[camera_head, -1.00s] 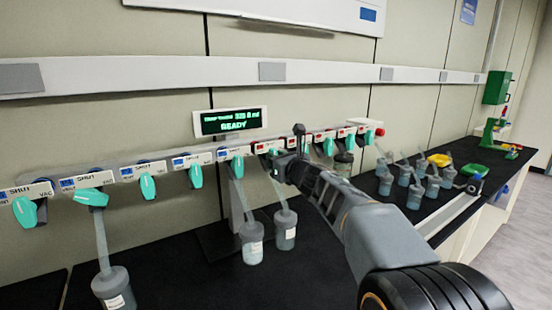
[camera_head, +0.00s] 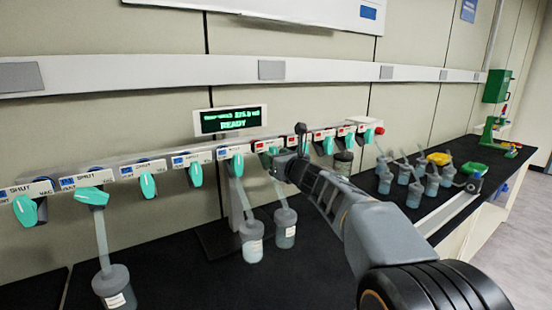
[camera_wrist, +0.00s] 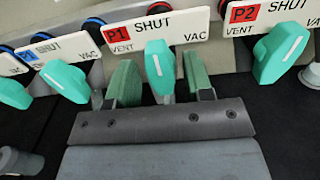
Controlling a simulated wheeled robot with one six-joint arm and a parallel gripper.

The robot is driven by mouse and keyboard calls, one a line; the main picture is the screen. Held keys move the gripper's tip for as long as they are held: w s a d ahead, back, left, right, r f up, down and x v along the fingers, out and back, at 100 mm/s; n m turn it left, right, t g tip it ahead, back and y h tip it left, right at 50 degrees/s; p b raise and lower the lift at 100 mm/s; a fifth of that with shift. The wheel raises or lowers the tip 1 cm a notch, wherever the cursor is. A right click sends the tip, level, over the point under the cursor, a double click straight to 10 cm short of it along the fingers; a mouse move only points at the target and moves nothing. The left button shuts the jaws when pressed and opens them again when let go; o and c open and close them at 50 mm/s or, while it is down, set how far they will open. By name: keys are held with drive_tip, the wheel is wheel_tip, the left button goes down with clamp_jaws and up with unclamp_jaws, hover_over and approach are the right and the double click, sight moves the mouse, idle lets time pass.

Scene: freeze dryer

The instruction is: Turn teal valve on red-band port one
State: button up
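The teal valve (camera_wrist: 160,68) of the port with the red P1 label (camera_wrist: 115,35) sits in the middle of the wrist view. Its white line runs nearly upright, under the word SHUT. My gripper (camera_wrist: 161,82) is open, with one green-padded finger on each side of this teal handle. A gap shows between the handle and each finger. In the camera_head view my gripper (camera_head: 277,165) is at the manifold and hides most of this port.
The teal valve of port P2 (camera_wrist: 281,53) is close on the right. A blue-label port's teal valve (camera_wrist: 66,81) is on the left. Flasks hang below the manifold, one (camera_head: 252,240) near my arm. A display (camera_head: 230,120) above reads READY.

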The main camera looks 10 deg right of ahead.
drive_tip(key=shift+s, duration=0.15)
drive_tip(key=b+v, duration=0.1)
drive_tip(key=v, duration=1.2)
drive_tip(key=shift+s, duration=0.25)
drive_tip(key=shift+d, duration=0.1)
drive_tip(key=s+a+f+n+g, duration=0.2)
drive_tip(key=s+f+n+g, duration=0.15)
drive_tip(key=f+n, duration=0.45)
drive_tip(key=s+a+f+n+g, duration=0.2)
drive_tip(key=f+n+g, duration=0.25)
drive_tip(key=n, duration=0.45)
drive_tip(key=s+f+n+g+h+p, duration=0.4)
drive_tip(key=s+f+n, duration=0.4)
drive_tip(key=s+n, duration=0.4)
drive_tip(key=shift+s+a+n+g+h+p, duration=0.35)
drive_tip(key=shift+n+g+h, duration=0.4)
drive_tip(key=shift+n, duration=1.05)
